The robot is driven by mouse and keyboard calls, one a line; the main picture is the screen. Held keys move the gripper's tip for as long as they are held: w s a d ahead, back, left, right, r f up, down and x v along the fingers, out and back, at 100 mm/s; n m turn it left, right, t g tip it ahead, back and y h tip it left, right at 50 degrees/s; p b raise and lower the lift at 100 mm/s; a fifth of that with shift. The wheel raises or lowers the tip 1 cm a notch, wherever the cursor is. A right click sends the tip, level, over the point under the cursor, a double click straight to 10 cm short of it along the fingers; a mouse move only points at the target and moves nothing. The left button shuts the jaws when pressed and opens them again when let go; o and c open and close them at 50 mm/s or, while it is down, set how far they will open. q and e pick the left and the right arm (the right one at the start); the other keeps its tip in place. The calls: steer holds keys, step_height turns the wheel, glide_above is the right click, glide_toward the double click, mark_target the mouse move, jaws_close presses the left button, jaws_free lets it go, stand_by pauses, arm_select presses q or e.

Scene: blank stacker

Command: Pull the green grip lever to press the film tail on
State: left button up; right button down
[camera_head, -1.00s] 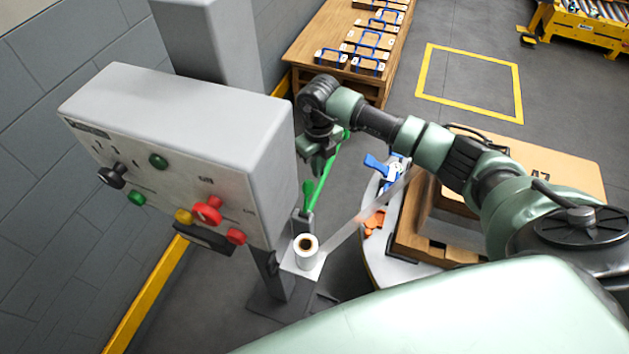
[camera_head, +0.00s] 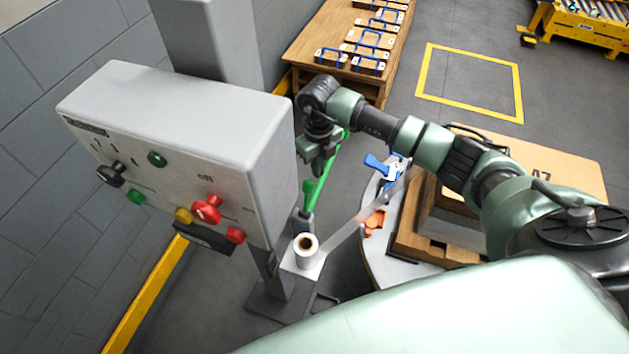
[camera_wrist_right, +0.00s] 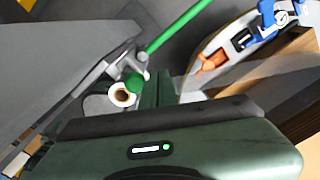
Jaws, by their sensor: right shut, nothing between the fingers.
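The film roll (camera_head: 306,246) stands upright on a small plate beside the grey post. A translucent film strip (camera_head: 350,222) runs from it toward the pallet load. Behind the roll are a short green grip (camera_head: 308,194) and a long slanted green bar (camera_head: 328,172). In the right wrist view, the green grip's rounded end (camera_wrist_right: 135,83) is beside the roll (camera_wrist_right: 121,95), and the green bar (camera_wrist_right: 178,27) slants up to the right. My right gripper (camera_head: 314,170) is shut and empty, pointing down close to the bar; contact cannot be told. My left gripper is out of view.
A grey control box (camera_head: 180,150) with coloured knobs fills the left side. The round turntable (camera_head: 376,262) carries the wooden load, with a blue clamp (camera_head: 376,163) and an orange piece (camera_head: 375,221) near its edge. A wooden table (camera_head: 310,30) with boxes stands behind.

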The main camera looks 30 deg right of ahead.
mark_target(307, 198)
step_height(307, 198, down, 4)
steer(key=b, duration=0.3)
steer(key=shift+f, duration=0.1)
stand_by(0.4)
steer(key=shift+s+a+f+p, duration=0.2)
steer(key=shift+s+a+p, duration=1.15)
steer(key=shift+s+a, duration=1.05)
steer(key=shift+w+a, duration=0.1)
steer(key=shift+w, duration=0.05)
